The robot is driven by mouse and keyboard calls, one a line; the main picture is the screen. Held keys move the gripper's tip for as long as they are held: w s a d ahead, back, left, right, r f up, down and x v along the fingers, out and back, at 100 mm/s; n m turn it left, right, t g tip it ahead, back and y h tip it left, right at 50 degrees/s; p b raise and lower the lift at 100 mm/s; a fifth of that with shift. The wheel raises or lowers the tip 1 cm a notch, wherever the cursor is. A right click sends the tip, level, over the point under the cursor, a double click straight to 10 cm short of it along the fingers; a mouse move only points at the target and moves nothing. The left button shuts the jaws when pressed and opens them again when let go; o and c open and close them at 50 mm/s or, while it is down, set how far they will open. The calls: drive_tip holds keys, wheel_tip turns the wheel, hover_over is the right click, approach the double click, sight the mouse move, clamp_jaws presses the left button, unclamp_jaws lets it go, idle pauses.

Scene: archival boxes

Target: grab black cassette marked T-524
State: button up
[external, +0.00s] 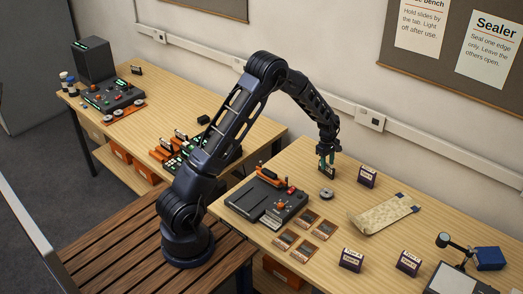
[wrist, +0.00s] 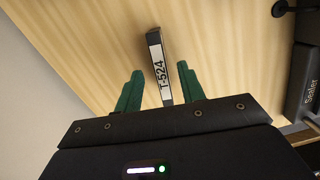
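The black cassette (wrist: 158,62) stands on the table with its white label T-524 facing the wrist camera. It also shows in the external view as a small dark block (external: 327,172) below my gripper (external: 326,157). In the wrist view my gripper (wrist: 160,70) has its green fingers apart, one on each side of the cassette. A narrow gap shows between the cassette and each finger. The cassette's near end is hidden behind the gripper body.
A dark box (external: 367,177) stands to the right of the cassette, and a grey round piece (external: 327,194) lies in front. The dark sealer (external: 262,204) is to the left. A beige pouch (external: 378,216) lies to the right. Brown cards (external: 304,231) lie nearer the front.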

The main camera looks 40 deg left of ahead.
sight(327, 164)
drive_tip(key=shift+s+d+f, duration=0.1)
drive_tip(key=shift+f, duration=0.8)
drive_tip(key=shift+s+d+f, duration=0.1)
drive_tip(key=shift+f, duration=0.75)
drive_tip(key=shift+f, duration=0.25)
clamp_jaws()
